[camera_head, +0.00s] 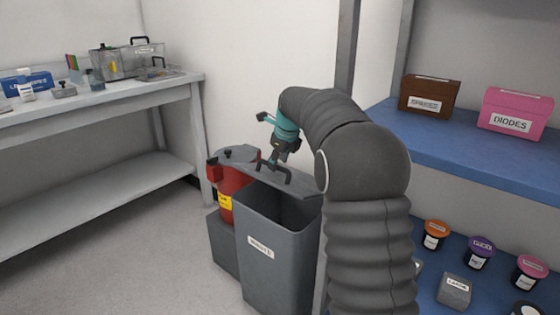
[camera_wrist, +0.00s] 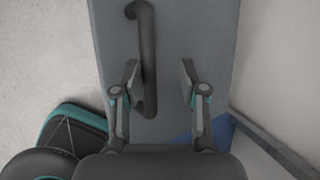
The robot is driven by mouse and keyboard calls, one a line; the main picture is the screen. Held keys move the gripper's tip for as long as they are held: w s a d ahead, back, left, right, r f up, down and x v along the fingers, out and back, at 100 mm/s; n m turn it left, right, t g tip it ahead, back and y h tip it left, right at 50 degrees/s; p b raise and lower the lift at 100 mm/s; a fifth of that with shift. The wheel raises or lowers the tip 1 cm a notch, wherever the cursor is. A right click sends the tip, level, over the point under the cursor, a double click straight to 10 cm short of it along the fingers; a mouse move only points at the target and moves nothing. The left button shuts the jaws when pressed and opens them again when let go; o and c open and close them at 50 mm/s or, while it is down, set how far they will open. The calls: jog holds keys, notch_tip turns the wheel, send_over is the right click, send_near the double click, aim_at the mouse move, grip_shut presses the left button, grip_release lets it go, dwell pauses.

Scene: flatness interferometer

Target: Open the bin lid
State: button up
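The grey bin (camera_head: 275,262) stands on the floor with a white label on its front. Its grey lid (camera_head: 298,182) shows at the back of the rim, and the bin's dark inside shows in front of it. The lid has a black bar handle (camera_head: 273,171). In the wrist view the lid (camera_wrist: 190,30) fills the middle, with its handle (camera_wrist: 148,50) running lengthwise. My gripper (camera_head: 279,157) is over the handle. In the wrist view my gripper (camera_wrist: 160,78) has its fingers apart, with the handle between them, closer to the left finger. I cannot tell whether that finger touches it.
A red container (camera_head: 228,180) with a grey top stands left of the bin. A blue shelf (camera_head: 460,140) with a brown box (camera_head: 430,94) and a pink box (camera_head: 515,112) is at the right. A workbench (camera_head: 110,98) stands at the left. The floor between is clear.

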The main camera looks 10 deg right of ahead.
jog(key=v, duration=1.2)
